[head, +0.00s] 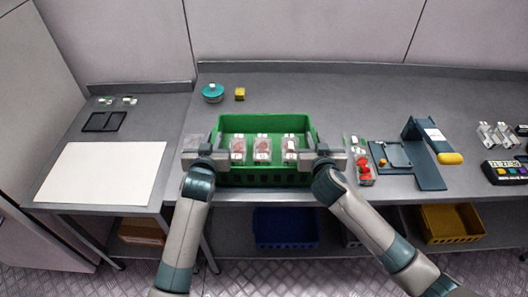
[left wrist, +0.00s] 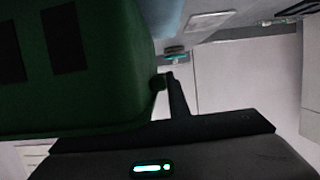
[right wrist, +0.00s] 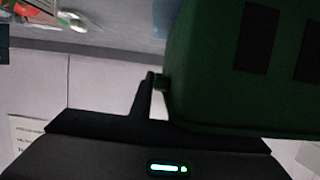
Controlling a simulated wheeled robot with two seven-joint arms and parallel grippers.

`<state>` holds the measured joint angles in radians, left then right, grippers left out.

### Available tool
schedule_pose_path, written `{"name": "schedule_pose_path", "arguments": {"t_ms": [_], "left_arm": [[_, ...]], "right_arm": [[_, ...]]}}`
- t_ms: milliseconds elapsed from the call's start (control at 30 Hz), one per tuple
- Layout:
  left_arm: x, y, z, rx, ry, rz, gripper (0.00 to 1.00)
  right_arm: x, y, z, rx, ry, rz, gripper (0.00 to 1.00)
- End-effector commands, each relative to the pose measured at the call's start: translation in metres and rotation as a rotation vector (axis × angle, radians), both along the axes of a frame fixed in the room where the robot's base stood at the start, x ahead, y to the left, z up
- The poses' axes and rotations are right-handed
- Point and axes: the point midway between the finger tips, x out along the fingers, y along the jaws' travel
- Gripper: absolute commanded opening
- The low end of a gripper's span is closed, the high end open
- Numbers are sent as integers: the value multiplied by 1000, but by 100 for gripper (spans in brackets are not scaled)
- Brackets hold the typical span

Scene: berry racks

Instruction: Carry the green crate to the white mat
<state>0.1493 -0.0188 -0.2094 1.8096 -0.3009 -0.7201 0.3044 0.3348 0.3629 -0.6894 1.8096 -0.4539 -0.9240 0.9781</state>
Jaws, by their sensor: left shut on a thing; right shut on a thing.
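The green crate (head: 264,124) is in the middle of the head view, upright, with several clear punnets of red berries (head: 263,147) in a row inside. My left gripper (head: 219,150) is shut on its left side and my right gripper (head: 311,152) is shut on its right side. The crate's dark green wall also fills much of the left wrist view (left wrist: 105,75) and of the right wrist view (right wrist: 215,70). I cannot tell whether it touches the counter. The white mat (head: 100,173) lies bare on the left table, left of the crate.
A teal round jar (head: 212,93) and a yellow cube (head: 240,94) stand behind the crate. A berry punnet (head: 360,165) and a dark stand (head: 425,155) are to its right. A narrow gap separates the left table from the main counter.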

Motion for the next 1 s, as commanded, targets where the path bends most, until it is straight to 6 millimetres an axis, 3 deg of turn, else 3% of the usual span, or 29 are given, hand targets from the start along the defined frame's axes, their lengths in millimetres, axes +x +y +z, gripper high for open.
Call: {"name": "schedule_pose_path", "arguments": {"t_ms": [700, 1000], "left_arm": [[1, 1, 45, 0, -3, 1, 0], [1, 1, 51, 0, -3, 1, 0]], "right_arm": [[1, -1, 44, 0, -2, -1, 0], [1, -1, 51, -1, -2, -2, 0]]}}
